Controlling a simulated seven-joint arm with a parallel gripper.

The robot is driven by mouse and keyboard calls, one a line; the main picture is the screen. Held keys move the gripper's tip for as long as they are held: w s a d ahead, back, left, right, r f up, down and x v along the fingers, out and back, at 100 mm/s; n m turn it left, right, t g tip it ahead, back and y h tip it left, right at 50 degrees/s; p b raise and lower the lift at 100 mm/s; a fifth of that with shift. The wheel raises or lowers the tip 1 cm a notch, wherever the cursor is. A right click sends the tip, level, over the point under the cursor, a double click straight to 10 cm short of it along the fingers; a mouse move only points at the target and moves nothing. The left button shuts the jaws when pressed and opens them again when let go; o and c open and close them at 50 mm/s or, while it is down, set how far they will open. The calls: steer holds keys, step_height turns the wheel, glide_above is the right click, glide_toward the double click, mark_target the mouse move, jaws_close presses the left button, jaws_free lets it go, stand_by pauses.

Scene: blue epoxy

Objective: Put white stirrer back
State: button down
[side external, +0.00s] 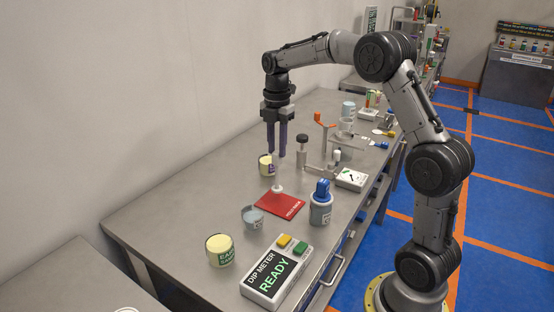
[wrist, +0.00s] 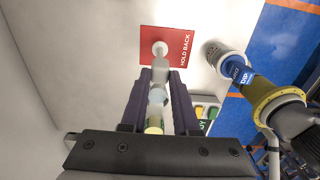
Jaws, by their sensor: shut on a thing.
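My gripper (side external: 276,150) points straight down above the bench, its dark purple fingers shut on the white stirrer (side external: 277,187). The stirrer hangs upright below the fingertips, with a round white foot at its lower end. In the side view the foot appears by the far edge of the red HOLD BACK mat (side external: 275,206). In the wrist view the stirrer (wrist: 160,49) shows against the red mat (wrist: 177,33), beyond my fingertips (wrist: 161,75). I cannot tell whether the foot touches the mat. The upper part of the stirrer is hidden between the fingers.
A yellow pot (side external: 264,168) stands close behind my gripper. A grey jar with a blue top (side external: 320,212), a small blue-grey cup (side external: 252,219), a green-labelled tin (side external: 220,252) and the dip meter (side external: 272,274) stand nearer. An orange-topped stand (side external: 321,140) is to the right.

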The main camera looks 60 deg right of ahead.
mark_target(277, 152)
steer(key=shift+f, duration=1.85)
steer(key=c, duration=0.7)
jaws_free()
steer(key=shift+o, duration=0.2)
step_height(277, 152, up, 12)
steer(key=s+a+r+m+t, duration=0.2)
steer(key=s+a+r+m, duration=0.1)
steer(key=s+a+m, duration=0.3)
steer(key=s+a+f+m+t, duration=0.1)
steer(key=s+a+f+m, duration=0.1)
steer(key=s, duration=0.4)
steer(key=s+a+f+m+t, duration=0.1)
steer(key=s+a+f+m, duration=0.2)
steer(key=s+m, duration=0.3)
steer(key=s+a+f+m+t, duration=0.1)
steer(key=s+a+f+m, duration=0.1)
steer(key=s+a+m, duration=0.2)
steer(key=s+a, duration=0.1)
steer(key=s, duration=0.2)
steer(key=shift+s+f+t, duration=0.2)
steer(key=shift+s+t, duration=0.05)
steer(key=shift+t, duration=0.05)
